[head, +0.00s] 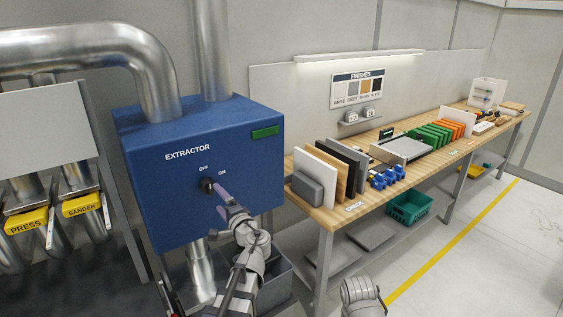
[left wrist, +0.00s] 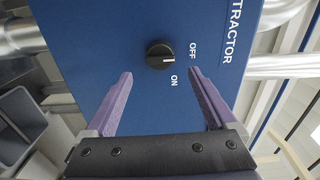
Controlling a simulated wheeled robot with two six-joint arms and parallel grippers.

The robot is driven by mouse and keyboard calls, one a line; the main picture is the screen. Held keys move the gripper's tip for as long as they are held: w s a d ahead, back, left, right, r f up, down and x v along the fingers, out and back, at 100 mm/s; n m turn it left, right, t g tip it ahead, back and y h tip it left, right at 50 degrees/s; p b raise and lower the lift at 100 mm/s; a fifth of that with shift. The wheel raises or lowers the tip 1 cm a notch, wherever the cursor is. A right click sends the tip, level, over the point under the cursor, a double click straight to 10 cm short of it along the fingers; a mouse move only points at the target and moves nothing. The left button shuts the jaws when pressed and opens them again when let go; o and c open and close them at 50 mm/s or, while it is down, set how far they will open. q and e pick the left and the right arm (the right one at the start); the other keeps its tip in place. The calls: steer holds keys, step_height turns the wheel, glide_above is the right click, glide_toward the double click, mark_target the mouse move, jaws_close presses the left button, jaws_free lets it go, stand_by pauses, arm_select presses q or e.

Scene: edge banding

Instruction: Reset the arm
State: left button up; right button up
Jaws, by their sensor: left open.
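The blue extractor box (head: 150,215) hangs on the wall, with a black knob under OFF and ON labels. My left gripper (head: 219,192) is in front of the knob (head: 207,185) in the head view and partly overlaps it. In the left wrist view the two purple fingers of the left gripper (left wrist: 160,75) are spread wide with nothing between them. The knob (left wrist: 160,56) lies ahead, between their lines, and looks clear of both. Its white mark points toward the lettering, nearer OFF than ON; the exact setting is unclear. My right gripper is out of view.
A wooden workbench (head: 330,217) on the right carries panels, blue clamps and green and orange pieces. A teal crate (head: 409,207) sits on its lower shelf. Pipes with yellow PRESS (head: 26,222) and SANDER (head: 82,205) tags stand left. The floor right of the bench is clear.

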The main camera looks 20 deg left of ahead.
arm_select(q)
steer(key=s+d+f+n+g+h+b, duration=0.1)
steer(key=s+d+f+n+g+h, duration=0.1)
steer(key=s+d+f+g+h, duration=0.65)
steer(key=s+d+f+n+h+b, duration=0.1)
steer(key=s+d+f+n, duration=0.35)
steer(key=d+f, duration=0.9)
steer(key=s+d+f+m+g+h, duration=0.1)
steer(key=s+d+m+g+h, duration=0.1)
steer(key=s+d, duration=0.7)
steer(key=shift+s+f+g+h, duration=0.4)
steer(key=shift+g+h, duration=0.15)
steer(key=shift+g, duration=0.1)
steer(key=shift+w+d, duration=0.1)
